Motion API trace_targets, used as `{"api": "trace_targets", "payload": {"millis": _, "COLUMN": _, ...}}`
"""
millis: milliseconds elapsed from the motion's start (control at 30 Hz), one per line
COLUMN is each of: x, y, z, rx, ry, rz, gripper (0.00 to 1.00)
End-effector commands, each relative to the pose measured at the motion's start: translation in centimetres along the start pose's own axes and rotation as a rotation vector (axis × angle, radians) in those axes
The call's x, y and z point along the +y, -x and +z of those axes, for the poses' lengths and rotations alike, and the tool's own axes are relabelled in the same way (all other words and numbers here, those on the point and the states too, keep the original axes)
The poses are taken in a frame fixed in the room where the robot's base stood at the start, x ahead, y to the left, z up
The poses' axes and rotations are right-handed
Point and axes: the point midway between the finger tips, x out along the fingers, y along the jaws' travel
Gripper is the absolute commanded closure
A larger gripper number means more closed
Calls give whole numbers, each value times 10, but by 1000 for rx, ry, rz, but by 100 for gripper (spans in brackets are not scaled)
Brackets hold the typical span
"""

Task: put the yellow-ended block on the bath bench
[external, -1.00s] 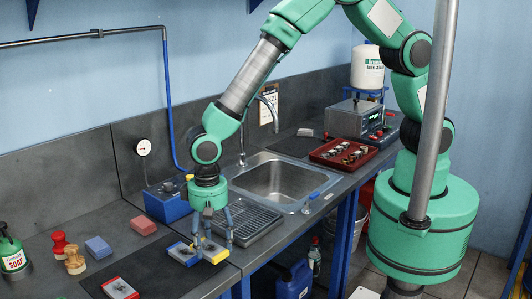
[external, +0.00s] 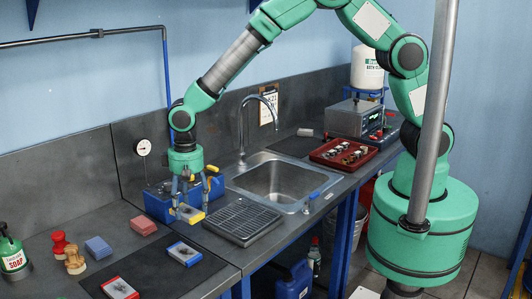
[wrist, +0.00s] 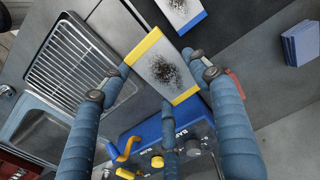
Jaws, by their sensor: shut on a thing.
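My gripper (external: 189,206) is shut on the yellow-ended block (external: 191,215), a pale block with a dark speckled patch on its face. In the wrist view the block (wrist: 163,70) sits between my blue-grey fingers, with both yellow ends in view. The gripper is at the front of a blue box (external: 159,205) at the back of the bench, partly covering it. In the wrist view this box (wrist: 150,128) has lettering, knobs and yellow spouts, and lies just below the block. I cannot tell whether the block touches the bench.
A blue-ended block (external: 184,252) and a red-ended block (external: 120,289) lie on the dark mat (external: 160,280). A ribbed drain tray (external: 241,222) and the sink (external: 277,182) are to the right. Sponges (external: 143,226), stamps (external: 75,262) and a soap bottle (external: 13,256) are at left.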

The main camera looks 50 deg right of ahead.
Motion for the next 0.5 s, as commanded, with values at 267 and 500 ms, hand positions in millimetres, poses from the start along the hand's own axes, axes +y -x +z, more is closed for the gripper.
{"api": "trace_targets", "payload": {"millis": 267, "x": 52, "y": 23, "z": -79, "rx": 15, "ry": 27, "rz": -7, "gripper": 94}}
{"api": "trace_targets", "payload": {"millis": 500, "x": 99, "y": 35, "z": -129, "rx": 15, "ry": 24, "rz": -3, "gripper": 94}}
